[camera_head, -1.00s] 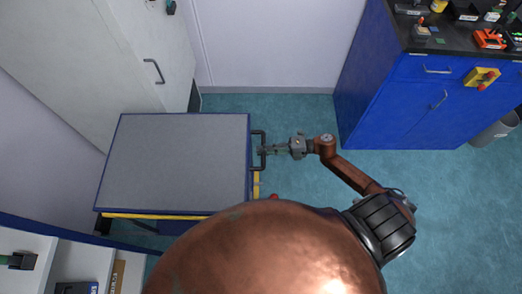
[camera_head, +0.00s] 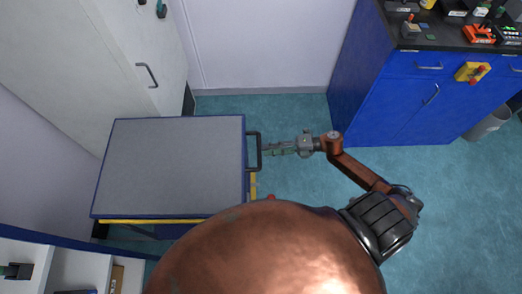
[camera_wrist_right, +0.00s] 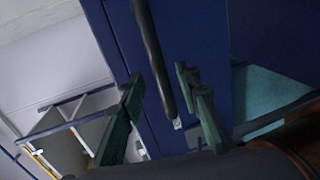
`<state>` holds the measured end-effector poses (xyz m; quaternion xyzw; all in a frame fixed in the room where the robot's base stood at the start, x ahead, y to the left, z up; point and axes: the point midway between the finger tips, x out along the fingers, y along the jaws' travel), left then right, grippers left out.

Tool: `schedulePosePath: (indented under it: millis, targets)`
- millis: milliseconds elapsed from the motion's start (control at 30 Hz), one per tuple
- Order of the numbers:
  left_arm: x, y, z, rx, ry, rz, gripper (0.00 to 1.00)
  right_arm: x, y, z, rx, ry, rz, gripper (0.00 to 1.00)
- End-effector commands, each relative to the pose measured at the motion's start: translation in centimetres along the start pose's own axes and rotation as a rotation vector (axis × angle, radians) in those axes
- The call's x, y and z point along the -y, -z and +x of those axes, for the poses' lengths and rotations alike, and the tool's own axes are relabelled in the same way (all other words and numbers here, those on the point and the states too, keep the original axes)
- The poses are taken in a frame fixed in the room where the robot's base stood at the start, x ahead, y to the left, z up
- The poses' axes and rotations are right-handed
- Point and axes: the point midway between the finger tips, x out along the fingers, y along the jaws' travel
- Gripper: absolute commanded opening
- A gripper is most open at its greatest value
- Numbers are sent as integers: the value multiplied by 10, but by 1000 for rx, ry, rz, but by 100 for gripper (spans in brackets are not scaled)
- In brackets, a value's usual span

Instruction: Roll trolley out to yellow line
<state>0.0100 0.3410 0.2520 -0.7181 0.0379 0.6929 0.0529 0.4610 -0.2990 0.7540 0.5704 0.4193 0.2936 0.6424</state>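The trolley (camera_head: 170,165) has a grey top with a blue rim and a dark bar handle (camera_head: 259,150) on its right side. My right gripper (camera_head: 267,151) is just right of the handle, fingertips close to the bar. In the right wrist view, its two green fingers (camera_wrist_right: 165,115) are apart, with the dark handle bar (camera_wrist_right: 152,50) showing in the gap. They do not appear clamped on it. A yellow line (camera_head: 150,220) shows along the trolley's near edge, with a short yellow strip by its right side. The large copper body part hides the rest. My left gripper is out of view.
A blue cabinet (camera_head: 385,105) with a black worktop stands at the back right. A white door (camera_head: 140,45) is behind the trolley at left, and shelving (camera_head: 60,262) is at near left. Teal floor (camera_head: 290,105) is clear between trolley and cabinet.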

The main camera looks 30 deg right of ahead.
Motion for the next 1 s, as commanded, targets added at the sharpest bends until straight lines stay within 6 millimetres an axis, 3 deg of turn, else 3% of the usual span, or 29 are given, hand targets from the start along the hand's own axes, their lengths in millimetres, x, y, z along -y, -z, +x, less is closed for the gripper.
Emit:
schedulePosePath:
  millis: [200, 400, 1000]
  targets:
    - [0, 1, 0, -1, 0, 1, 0, 1, 0, -46, 1, 2, 1, 31]
    - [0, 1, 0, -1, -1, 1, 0, 0, 0, -70, 1, 1, 0, 31]
    - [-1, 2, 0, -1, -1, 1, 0, 0, 0, -74, 0, -1, 0, 31]
